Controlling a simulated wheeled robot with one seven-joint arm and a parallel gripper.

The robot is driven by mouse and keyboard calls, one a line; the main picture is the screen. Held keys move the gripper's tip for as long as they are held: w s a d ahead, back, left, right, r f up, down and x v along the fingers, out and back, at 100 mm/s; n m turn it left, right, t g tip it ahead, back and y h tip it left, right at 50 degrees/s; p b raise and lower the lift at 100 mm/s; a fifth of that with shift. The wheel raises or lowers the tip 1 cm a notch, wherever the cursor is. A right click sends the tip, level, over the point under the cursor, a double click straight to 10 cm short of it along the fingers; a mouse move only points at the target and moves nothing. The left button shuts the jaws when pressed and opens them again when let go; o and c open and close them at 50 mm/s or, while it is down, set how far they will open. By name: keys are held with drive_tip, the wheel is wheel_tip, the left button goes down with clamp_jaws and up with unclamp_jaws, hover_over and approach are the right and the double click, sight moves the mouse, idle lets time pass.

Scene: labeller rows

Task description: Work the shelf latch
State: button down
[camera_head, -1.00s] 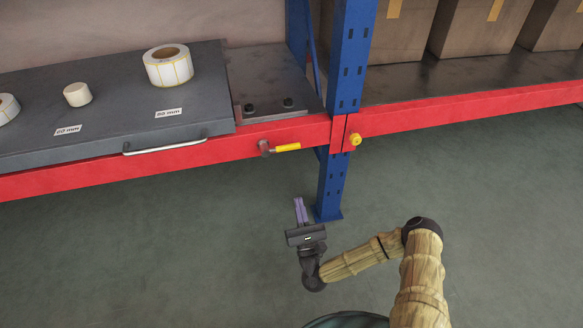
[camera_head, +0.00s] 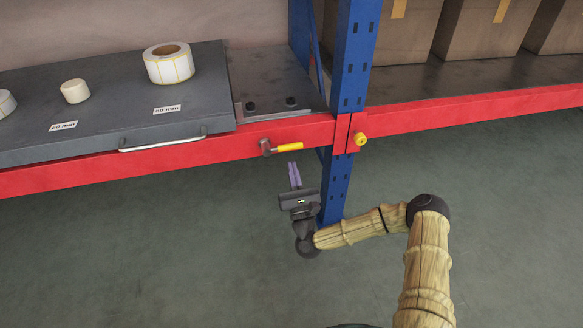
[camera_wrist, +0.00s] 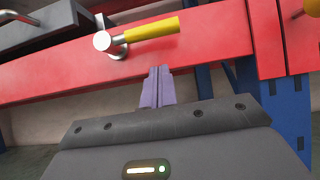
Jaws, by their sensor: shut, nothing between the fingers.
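The shelf latch (camera_head: 288,147) is a lever with a yellow grip and a grey metal pivot at its left end, on the front of the red beam. The lever lies nearly level, pointing right. In the wrist view the yellow grip (camera_wrist: 152,29) and its round pivot are just above my fingers. My gripper (camera_head: 294,175) is shut and empty, its purple fingers together and pointing up at the beam. In the wrist view the fingertips (camera_wrist: 157,72) overlap the beam's lower part, below the yellow grip and apart from it.
A grey tray (camera_head: 110,122) with a metal handle (camera_head: 162,144) and label rolls (camera_head: 168,63) sits left on the red beam (camera_head: 225,142). A blue upright (camera_head: 352,60) and a yellow knob (camera_head: 360,139) stand right of the latch. The floor in front is clear.

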sight(284, 146)
wheel_tip(284, 146, up, 3)
drive_tip(key=shift+w+r+b, duration=0.15)
drive_tip(key=shift+b, duration=0.45)
drive_tip(key=shift+w+d+r+n+g+y+p, duration=0.1)
drive_tip(key=shift+r+n+g+y+p, duration=0.2)
drive_tip(key=shift+r+n+y+p, duration=0.7)
drive_tip(key=shift+f, duration=0.3)
